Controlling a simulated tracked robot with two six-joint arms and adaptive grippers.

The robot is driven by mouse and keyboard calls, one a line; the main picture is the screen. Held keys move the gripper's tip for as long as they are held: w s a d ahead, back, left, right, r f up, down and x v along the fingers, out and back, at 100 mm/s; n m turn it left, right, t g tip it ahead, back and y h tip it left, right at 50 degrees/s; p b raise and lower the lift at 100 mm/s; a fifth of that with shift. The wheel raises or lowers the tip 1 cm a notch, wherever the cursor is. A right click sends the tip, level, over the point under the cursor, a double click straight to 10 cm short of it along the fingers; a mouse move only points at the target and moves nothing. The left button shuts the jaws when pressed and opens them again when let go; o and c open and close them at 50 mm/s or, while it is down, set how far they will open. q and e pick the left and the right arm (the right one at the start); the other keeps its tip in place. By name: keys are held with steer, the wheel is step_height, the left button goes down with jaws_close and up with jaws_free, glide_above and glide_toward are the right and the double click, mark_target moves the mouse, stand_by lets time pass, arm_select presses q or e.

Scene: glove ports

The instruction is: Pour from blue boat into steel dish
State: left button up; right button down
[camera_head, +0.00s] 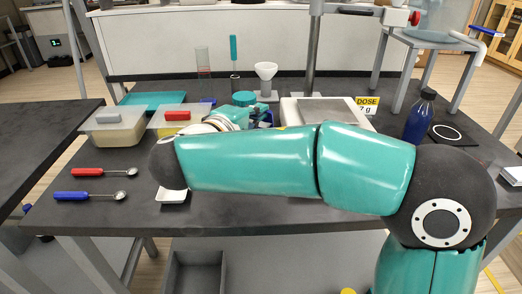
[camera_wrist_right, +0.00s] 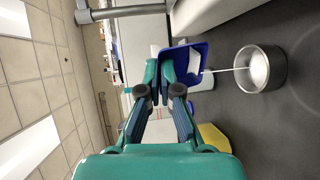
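The blue boat (camera_wrist_right: 190,62) is in my right gripper (camera_wrist_right: 160,75), whose fingers are shut on its edge in the right wrist view. The boat is tilted, with white material inside. A thin white stream runs from its lip into the round steel dish (camera_wrist_right: 280,70), which has white material inside. The boat is apart from the dish. In the head view my right gripper (camera_head: 235,116) is behind my right forearm, which hides the dish; I cannot clearly make out the boat there. My left gripper is not in view.
A pale balance (camera_head: 288,112) with a DOSE sign (camera_head: 367,105) stands behind my arm. A blue bottle (camera_head: 420,116) is at right. Lidded tubs (camera_head: 115,128), a red-handled spoon (camera_head: 105,172), a blue-handled spoon (camera_head: 93,196) and a white boat (camera_head: 172,197) lie at left.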

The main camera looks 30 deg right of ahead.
steer(key=shift+f, duration=0.1)
steer(key=shift+s+a+f+t+h+b, duration=0.15)
steer(key=shift+h+b, duration=0.15)
steer(key=shift+b, duration=0.4)
steer(key=shift+w+a+t+h+b, duration=0.15)
steer(key=shift+h+b, duration=0.15)
steer(key=shift+b, duration=0.35)
steer(key=shift+s, duration=0.15)
steer(key=shift+s+a+f+t+h+b, duration=0.15)
steer(key=shift+t+h+b, duration=0.4)
steer(key=shift+b, duration=1)
steer(key=shift+a+h+b, duration=0.1)
steer(key=shift+h+b, duration=0.25)
steer(key=shift+a+f+t+h+b, duration=0.25)
steer(key=shift+h+b, duration=0.25)
steer(key=shift+b, duration=0.65)
steer(key=shift+s+b, duration=0.1)
steer(key=shift+b, duration=0.4)
stand_by(2.5)
